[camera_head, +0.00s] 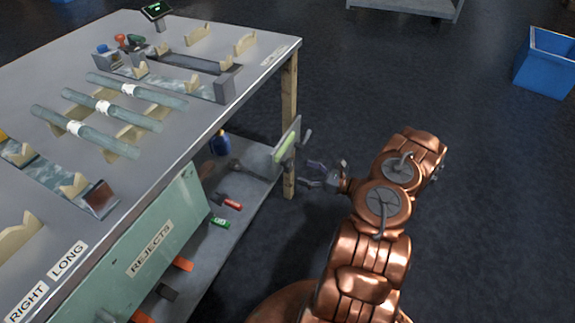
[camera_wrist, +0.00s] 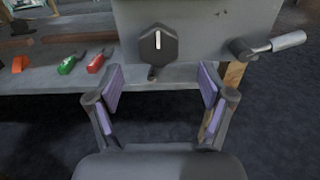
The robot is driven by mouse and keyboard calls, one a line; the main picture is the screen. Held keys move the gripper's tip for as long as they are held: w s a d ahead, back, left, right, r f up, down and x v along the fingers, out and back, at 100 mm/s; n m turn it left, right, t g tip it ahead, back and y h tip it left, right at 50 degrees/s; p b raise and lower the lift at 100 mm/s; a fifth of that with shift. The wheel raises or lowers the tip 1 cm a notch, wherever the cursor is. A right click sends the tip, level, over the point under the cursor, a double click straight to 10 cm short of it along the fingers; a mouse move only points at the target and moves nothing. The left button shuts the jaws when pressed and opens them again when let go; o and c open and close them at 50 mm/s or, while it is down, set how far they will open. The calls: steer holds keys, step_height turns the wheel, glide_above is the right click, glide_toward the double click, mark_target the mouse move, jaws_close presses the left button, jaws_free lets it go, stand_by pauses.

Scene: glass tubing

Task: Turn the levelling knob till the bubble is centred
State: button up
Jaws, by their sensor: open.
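A dark six-sided knob (camera_wrist: 158,45) with a white pointer line, upright in the picture, sits on the face of a grey panel (camera_wrist: 207,27) in the wrist view. In the head view the panel (camera_head: 290,138) stands at the table's right corner and bears a pale green strip (camera_head: 284,154). I cannot tell whether this strip is the level, and no bubble can be made out. My gripper (camera_head: 318,174) is open and empty, apart from the panel. In the wrist view its fingers (camera_wrist: 161,88) are spread below and either side of the knob, not touching it.
A crank lever (camera_wrist: 272,46) juts out right of the knob. A wooden table leg (camera_head: 289,110) stands behind the panel. The lower shelf (camera_head: 225,240) holds red and green items. The table (camera_head: 150,30) carries glass tubes (camera_head: 135,92). Open floor lies to the right.

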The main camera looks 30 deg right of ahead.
mark_target(292, 168)
steer(key=b+x, duration=0.1)
steer(key=x, duration=0.6)
steer(key=shift+a, duration=0.15)
steer(key=shift+c, duration=0.2)
steer(key=c, duration=1.1)
